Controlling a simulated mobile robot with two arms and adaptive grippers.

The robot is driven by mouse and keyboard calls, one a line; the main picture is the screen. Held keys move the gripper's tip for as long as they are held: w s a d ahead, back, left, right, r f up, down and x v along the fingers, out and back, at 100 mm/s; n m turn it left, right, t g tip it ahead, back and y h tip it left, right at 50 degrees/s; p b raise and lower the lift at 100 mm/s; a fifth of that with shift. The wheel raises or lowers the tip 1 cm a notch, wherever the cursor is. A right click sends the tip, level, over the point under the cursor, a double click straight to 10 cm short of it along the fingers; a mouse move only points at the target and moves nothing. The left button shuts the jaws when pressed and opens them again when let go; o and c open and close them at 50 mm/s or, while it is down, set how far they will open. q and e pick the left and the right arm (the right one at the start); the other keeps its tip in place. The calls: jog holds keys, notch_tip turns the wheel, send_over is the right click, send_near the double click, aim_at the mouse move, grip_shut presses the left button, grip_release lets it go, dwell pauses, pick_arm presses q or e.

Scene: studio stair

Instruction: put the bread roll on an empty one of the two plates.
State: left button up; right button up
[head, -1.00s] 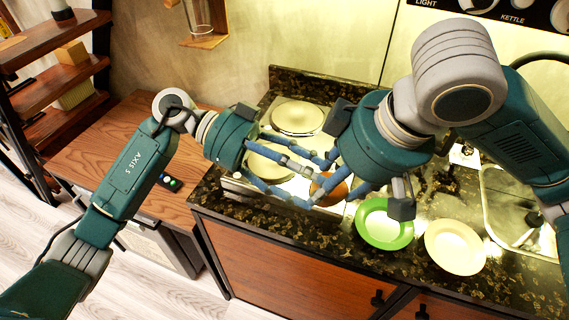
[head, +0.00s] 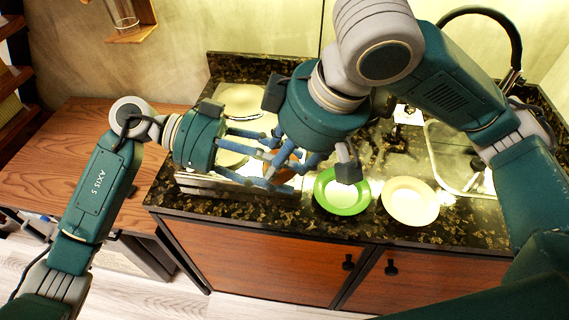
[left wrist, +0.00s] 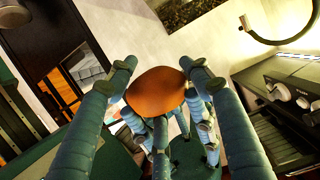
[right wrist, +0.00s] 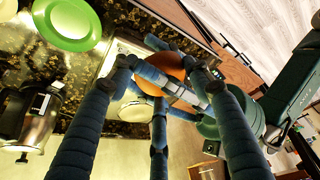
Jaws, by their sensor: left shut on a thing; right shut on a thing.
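The orange-brown bread roll (head: 284,174) is held in the air between my two grippers over the counter, left of the plates. My left gripper (head: 268,162) is shut on it; the left wrist view shows the roll (left wrist: 157,91) between its fingers. My right gripper (head: 290,160) is shut on the same roll from the other side; the right wrist view also shows the roll (right wrist: 160,76). The green plate (head: 340,202) and the cream plate (head: 410,202) stand side by side on the counter. Both look empty; my right gripper hides part of the green plate's rim.
The dark speckled counter (head: 230,202) holds a stove with round light hotplates (head: 241,101) behind my grippers. A sink (head: 450,160) with a black tap (head: 514,50) is at the right. A wooden table (head: 75,150) stands to the left.

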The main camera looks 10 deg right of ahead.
pick_arm(q)
jog(key=o, duration=0.9)
jog(key=shift+w+f, duration=0.15)
jog(key=shift+f, duration=0.1)
jog(key=shift+o, duration=0.2)
jog(key=shift+r, duration=0.1)
jog(key=v, duration=1.2)
pick_arm(e)
jog(key=shift+c, duration=0.5)
pick_arm(q)
jog(key=shift+o, duration=1.3)
pick_arm(e)
jog(key=w+a+f+n+g+y, duration=0.1)
jog(key=w+a+f+n, duration=0.3)
jog(key=f, duration=0.1)
jog(key=shift+n, duration=0.3)
